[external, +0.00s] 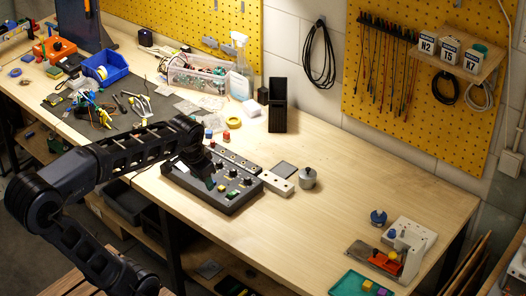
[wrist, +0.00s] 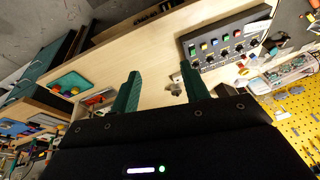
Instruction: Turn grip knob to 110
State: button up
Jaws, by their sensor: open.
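The grey control panel (external: 240,193) lies on the bench near its middle, with a row of black knobs (external: 233,172) and coloured buttons. It also shows at the upper right of the wrist view (wrist: 200,66), with the knobs (wrist: 238,48) beside the buttons. The labels are too small to read, so I cannot tell which knob is the grip knob. My gripper (wrist: 160,90) is open, its two green fingers apart with nothing between them. In the external view its end is over the panel's left part, and my arm hides some of the panel.
A white block (external: 277,185) and a round metal pot (external: 307,179) stand right of the panel. A black upright holder (external: 278,106) stands behind. A white fixture (external: 411,236) and a teal tray (external: 350,284) are at the right end. The right-middle bench top is clear.

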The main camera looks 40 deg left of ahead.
jog(key=w+a+m+g, duration=0.1)
jog(key=w+a+m, duration=0.1)
jog(key=w, duration=0.7)
jog(key=m+g, duration=0.2)
jog(key=m, duration=0.3)
send_over(248, 177)
notch_tip(248, 177, down, 16)
jog(key=shift+h, duration=0.4)
notch_tip(248, 177, down, 10)
jog(key=shift+f, duration=0.1)
jog(key=c, duration=1)
